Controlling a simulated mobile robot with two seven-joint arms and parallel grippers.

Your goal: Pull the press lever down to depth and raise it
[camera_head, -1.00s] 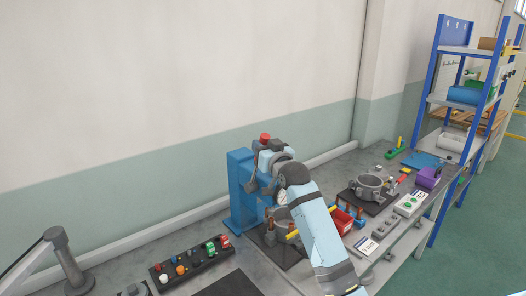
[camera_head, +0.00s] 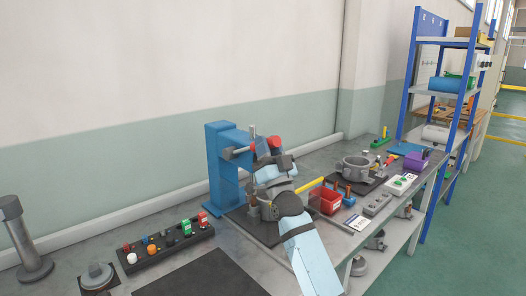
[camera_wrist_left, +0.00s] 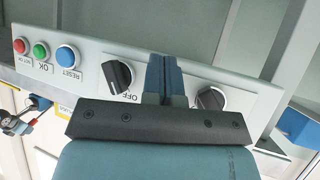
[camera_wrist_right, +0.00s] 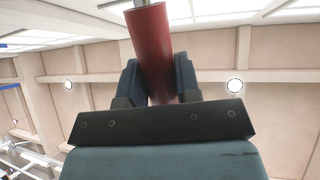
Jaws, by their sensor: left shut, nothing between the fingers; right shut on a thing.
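The blue press (camera_head: 224,170) stands on the bench against the wall, with a grey shaft at its upper right side. My right gripper (camera_head: 264,150) is at the press's upper right, shut on the lever's red handle (camera_head: 276,143). In the right wrist view, the red handle (camera_wrist_right: 152,50) runs between the fingers of the right gripper (camera_wrist_right: 158,82). The lower front of the press is partly hidden by my right arm. My left gripper (camera_wrist_left: 164,75) shows only in the left wrist view, shut and empty in front of a control panel (camera_wrist_left: 215,88).
A red bin (camera_head: 325,200), a grey ring-shaped part (camera_head: 356,168) and a purple block (camera_head: 416,160) sit to the right. The panel carries black knobs and coloured buttons. A blue shelf rack (camera_head: 408,75) stands at far right.

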